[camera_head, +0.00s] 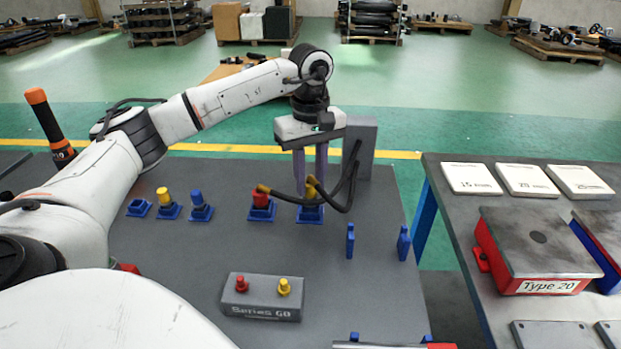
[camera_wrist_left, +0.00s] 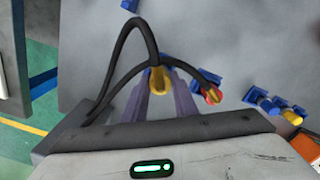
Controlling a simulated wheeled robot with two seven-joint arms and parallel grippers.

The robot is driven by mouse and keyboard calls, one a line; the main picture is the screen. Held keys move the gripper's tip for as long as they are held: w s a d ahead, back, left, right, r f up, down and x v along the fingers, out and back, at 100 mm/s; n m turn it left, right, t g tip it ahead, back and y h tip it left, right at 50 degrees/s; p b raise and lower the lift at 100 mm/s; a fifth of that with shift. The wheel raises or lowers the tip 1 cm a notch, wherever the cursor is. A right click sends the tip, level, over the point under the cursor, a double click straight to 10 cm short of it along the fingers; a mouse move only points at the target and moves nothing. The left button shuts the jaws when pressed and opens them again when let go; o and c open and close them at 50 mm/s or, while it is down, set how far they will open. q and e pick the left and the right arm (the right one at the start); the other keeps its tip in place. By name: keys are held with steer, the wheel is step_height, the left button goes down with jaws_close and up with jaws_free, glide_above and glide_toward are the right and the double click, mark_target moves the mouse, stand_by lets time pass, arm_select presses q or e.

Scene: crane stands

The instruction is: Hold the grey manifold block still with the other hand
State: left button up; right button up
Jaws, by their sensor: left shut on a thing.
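The grey manifold block (camera_head: 262,311), lettered "Series 60", lies on the near part of the dark table with a red and a yellow fitting on top. No gripper touches it. My left gripper (camera_head: 310,180) is farther back, pointing down and shut on a yellow hose end (camera_wrist_left: 156,82) at a blue holder (camera_head: 311,214). I cannot tell whether the hose end is seated in the holder. The red hose end (camera_head: 261,198) stands in the blue holder to its left; it also shows in the left wrist view (camera_wrist_left: 211,95). My right gripper is out of view.
Black hoses (camera_head: 335,207) loop toward an upright grey block (camera_head: 362,135) behind the gripper. Several blue holders (camera_head: 168,211) stand at left, two blue posts (camera_head: 350,240) at right. A second table (camera_head: 455,200) holds plates and a "Type 20" box (camera_head: 535,250). Table around the manifold block is clear.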

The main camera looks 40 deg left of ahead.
mark_target(310, 191)
arm_select(q)
steer(key=shift+f+b, duration=0.7)
steer(key=shift+f, duration=0.85)
steer(key=o, duration=1.2)
steer(key=shift+r, duration=0.1)
step_height(310, 191, up, 5)
steer(key=p, duration=0.4)
steer(key=shift+r+p, duration=0.1)
steer(key=shift+p, duration=0.2)
